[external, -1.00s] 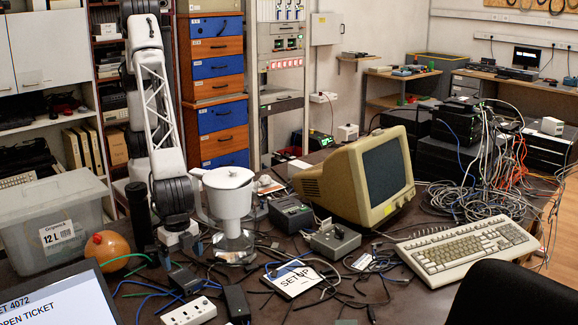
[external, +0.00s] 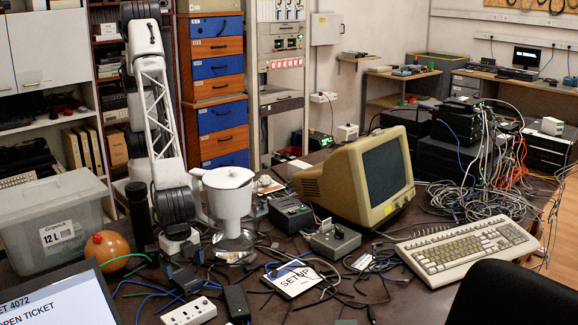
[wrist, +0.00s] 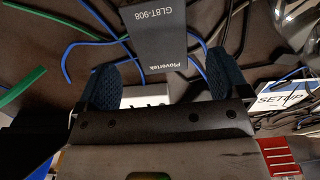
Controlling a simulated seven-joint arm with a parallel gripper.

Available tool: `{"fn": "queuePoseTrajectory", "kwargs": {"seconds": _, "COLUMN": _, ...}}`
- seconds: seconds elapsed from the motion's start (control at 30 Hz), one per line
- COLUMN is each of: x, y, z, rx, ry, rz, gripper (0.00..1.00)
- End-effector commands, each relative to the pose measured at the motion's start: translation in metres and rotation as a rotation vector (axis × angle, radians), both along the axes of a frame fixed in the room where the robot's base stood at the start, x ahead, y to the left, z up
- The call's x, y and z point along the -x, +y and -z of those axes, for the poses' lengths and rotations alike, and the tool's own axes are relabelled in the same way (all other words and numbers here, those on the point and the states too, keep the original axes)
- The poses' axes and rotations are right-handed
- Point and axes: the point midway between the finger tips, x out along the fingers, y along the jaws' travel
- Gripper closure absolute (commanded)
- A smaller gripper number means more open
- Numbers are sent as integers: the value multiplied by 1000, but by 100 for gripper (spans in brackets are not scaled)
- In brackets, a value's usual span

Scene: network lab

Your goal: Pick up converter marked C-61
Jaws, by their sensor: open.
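No marking C-61 is readable in any view, so I cannot tell which thing is the converter. My gripper (wrist: 160,78) is open, fingers pointing down at the cluttered table. A dark grey box (wrist: 156,38), printed "Plovertek GL8T-908", lies just ahead of and partly between the fingers. A white item with dark marks (wrist: 146,101) shows between the fingers close to the gripper body, which covers most of it.
Blue and green cables lie around the fingers. A SETUP card (external: 292,280), white power strip (external: 190,312) and another black box (external: 237,302) lie nearby. A white jug-like container (external: 228,195) stands close on the right, an orange ball (external: 107,250) and plastic bin (external: 35,235) on the left.

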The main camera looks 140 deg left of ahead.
Motion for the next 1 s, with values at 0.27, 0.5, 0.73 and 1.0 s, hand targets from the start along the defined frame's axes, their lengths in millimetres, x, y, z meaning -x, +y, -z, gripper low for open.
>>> {"fn": "queuePoseTrajectory", "kwargs": {"seconds": 0.27, "x": 2, "y": 0, "z": 11, "rx": -1, "ry": 2, "rz": 0, "gripper": 6}}
{"fn": "queuePoseTrajectory", "kwargs": {"seconds": 0.5, "x": 4, "y": 1, "z": 37, "rx": -1, "ry": 2, "rz": 0, "gripper": 6}}
{"fn": "queuePoseTrajectory", "kwargs": {"seconds": 0.73, "x": 4, "y": 1, "z": 52, "rx": 0, "ry": 0, "rz": 0, "gripper": 6}}
{"fn": "queuePoseTrajectory", "kwargs": {"seconds": 1.0, "x": 4, "y": 1, "z": 52, "rx": 0, "ry": 0, "rz": 0, "gripper": 6}}
